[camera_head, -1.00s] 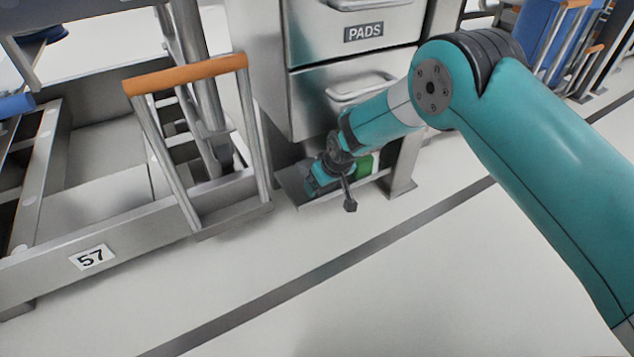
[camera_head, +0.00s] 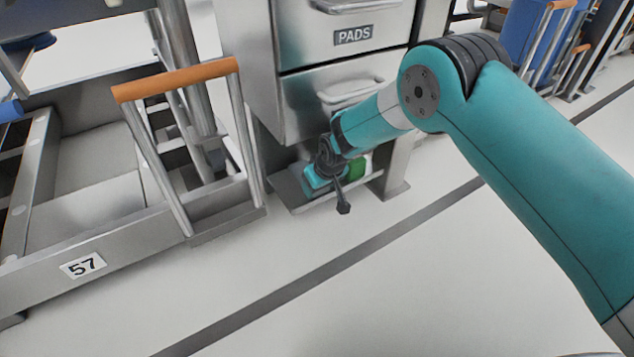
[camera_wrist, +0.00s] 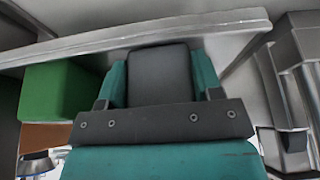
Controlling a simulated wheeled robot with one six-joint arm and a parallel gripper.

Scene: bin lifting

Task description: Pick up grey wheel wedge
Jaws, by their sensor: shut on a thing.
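The grey wheel wedge (camera_wrist: 160,76) shows as a dark grey block in the wrist view, between the two teal fingers of my gripper (camera_wrist: 160,66). The fingers close on its left and right sides. In the head view my gripper (camera_head: 316,178) is low down at the shelf under the drawer cabinet, and my own wrist and arm mostly hide the wedge there. I cannot tell whether the wedge still touches the shelf.
A green block (camera_wrist: 55,105) is left of my gripper in the wrist view; it also shows in the head view (camera_head: 357,168). The low metal shelf (camera_head: 331,199) sits beneath the PADS cabinet (camera_head: 352,62). An orange-handled cart (camera_head: 175,80) stands to the left. Front floor is clear.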

